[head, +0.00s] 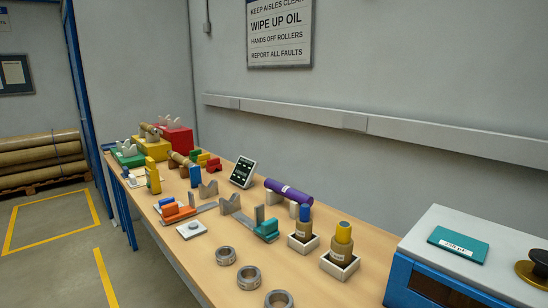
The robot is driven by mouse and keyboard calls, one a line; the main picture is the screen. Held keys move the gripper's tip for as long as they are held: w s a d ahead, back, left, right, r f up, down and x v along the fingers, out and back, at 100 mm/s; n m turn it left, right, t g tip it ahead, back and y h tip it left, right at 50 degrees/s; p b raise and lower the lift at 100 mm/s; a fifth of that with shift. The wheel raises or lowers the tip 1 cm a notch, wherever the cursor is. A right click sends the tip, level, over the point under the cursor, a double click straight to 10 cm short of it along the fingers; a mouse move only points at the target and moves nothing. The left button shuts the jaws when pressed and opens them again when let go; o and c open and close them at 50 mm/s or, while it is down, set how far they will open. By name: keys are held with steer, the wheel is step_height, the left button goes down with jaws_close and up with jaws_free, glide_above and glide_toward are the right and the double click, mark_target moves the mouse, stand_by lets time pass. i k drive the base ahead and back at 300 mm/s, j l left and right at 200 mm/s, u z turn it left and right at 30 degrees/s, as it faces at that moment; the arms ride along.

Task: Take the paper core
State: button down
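I cannot tell for sure which thing is the paper core. A tan tube (179,158) lies near the red and green pieces mid-table, and another tan tube (149,131) rests higher up on the yellow block at the far end. A purple roll (288,192) lies across grey upright supports. My gripper is not in view.
The wooden table (205,259) holds metal rings (248,277), V-shaped grey blocks (208,189), a dark display (242,172) and a white pad (191,230). A blue and white machine (460,255) stands front right. Large brown rolls (40,155) lie on a pallet at left. The aisle floor is clear.

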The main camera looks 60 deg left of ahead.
mark_target(184, 162)
steer(key=u, duration=2.7)
steer(key=i+j+u, duration=0.1)
steer(key=j, duration=0.25)
steer(key=i+j, duration=0.3)
steer(key=i+j+u, duration=0.2)
steer(key=i, duration=0.45)
steer(key=i+j+u, duration=0.2)
steer(key=i+j, duration=0.15)
steer(key=i, duration=0.3)
steer(key=i+j+u, duration=0.2)
steer(key=i, duration=0.45)
steer(key=i+z, duration=0.2)
steer(key=i, duration=0.7)
steer(key=i+j+z, duration=0.15)
steer(key=i, duration=0.8)
steer(key=i+l+z, duration=0.2)
steer(key=i+z, duration=0.65)
steer(key=z, duration=0.15)
steer(key=i+j+z, duration=0.15)
steer(key=i+z, duration=0.35)
steer(key=k, duration=0.05)
